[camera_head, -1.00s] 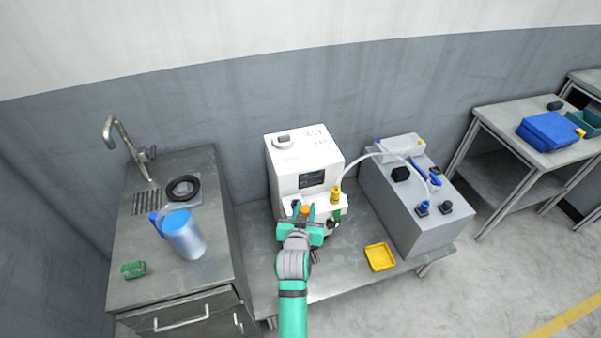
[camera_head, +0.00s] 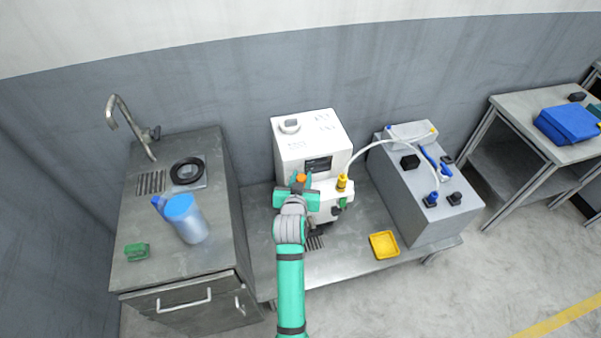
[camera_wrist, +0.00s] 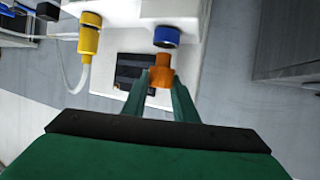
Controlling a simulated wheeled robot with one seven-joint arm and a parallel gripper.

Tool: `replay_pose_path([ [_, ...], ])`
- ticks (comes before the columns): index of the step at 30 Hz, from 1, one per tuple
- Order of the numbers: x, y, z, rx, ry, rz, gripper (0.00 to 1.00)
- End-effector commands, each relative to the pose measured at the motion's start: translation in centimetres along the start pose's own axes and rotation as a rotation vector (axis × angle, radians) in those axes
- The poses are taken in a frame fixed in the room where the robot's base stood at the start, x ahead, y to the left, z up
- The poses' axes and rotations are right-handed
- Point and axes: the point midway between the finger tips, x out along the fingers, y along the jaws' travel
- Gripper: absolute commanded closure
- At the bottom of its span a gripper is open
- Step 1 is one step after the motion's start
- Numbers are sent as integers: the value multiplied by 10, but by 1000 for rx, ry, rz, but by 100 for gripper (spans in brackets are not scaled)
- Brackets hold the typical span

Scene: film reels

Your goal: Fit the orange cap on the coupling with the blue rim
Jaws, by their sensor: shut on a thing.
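An orange cap (camera_wrist: 161,72) is held between the green fingers of my gripper (camera_wrist: 160,80) in the wrist view. My gripper is shut on it. In the head view the cap (camera_head: 300,178) shows at the tip of my gripper (camera_head: 299,184), in front of the white machine (camera_head: 312,138). The coupling with the blue rim (camera_wrist: 166,36) sits on the white machine, just beyond the cap in the wrist view. A small gap shows between the cap and the rim. In the head view the coupling is mostly hidden by my gripper.
A yellow connector (camera_head: 342,182) with a clear hose is beside the coupling on the machine. A grey box (camera_head: 420,200) stands to the right, and a yellow tray (camera_head: 384,245) lies on the bench. A blue-lidded jug (camera_head: 186,218) stands on the sink unit at left.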

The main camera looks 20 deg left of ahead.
Motion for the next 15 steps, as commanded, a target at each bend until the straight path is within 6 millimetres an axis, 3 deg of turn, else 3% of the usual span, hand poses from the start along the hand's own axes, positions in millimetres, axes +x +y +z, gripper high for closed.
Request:
replay_pose_path([
  [6, 4, -3, 12, -3, -1, -3, 95],
  [15, 5, -5, 14, -3, 0, -6, 95],
])
